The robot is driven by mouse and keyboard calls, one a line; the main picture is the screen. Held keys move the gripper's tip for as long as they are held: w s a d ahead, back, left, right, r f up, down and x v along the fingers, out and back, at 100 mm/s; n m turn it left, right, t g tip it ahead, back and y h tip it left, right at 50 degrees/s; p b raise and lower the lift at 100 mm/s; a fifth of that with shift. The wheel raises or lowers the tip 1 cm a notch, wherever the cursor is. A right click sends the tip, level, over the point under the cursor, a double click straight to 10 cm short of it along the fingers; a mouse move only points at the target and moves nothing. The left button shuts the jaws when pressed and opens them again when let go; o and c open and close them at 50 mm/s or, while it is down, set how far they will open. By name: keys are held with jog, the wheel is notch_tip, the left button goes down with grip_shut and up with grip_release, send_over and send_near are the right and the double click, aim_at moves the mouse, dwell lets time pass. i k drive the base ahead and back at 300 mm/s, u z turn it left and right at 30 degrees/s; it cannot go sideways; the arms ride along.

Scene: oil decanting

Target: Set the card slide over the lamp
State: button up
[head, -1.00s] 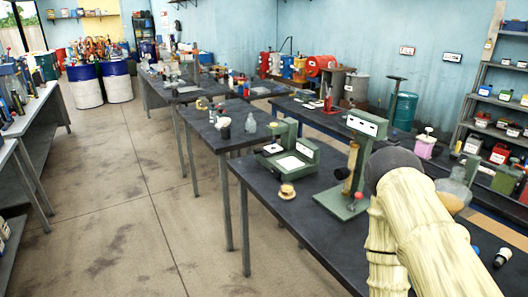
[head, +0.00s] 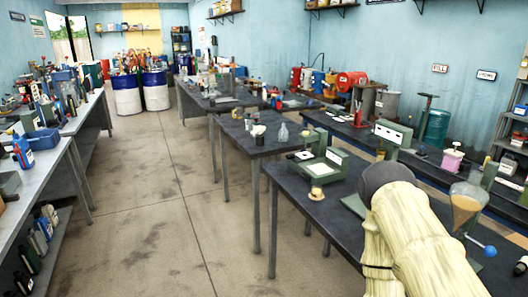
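My arm reaches in from the lower right in a cream sleeve with a dark round joint at its end. My gripper does not show. On the dark bench (head: 300,222) stands a low green instrument (head: 336,160) with a pale plate on its base. A small tan round piece (head: 317,192) lies in front of it near the bench edge. I cannot tell which of these parts is the lamp or the card slide.
A glass funnel vessel (head: 466,208) with amber liquid stands right of my arm, near a blue knob (head: 490,251). A clear flask (head: 283,133) stands on the bench behind. A grey bench (head: 70,150) lines the left. The concrete floor (head: 150,220) between is clear.

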aim_at(299, 157)
jog(key=u, duration=0.25)
jog(key=i, duration=0.95)
jog(key=z, duration=0.1)
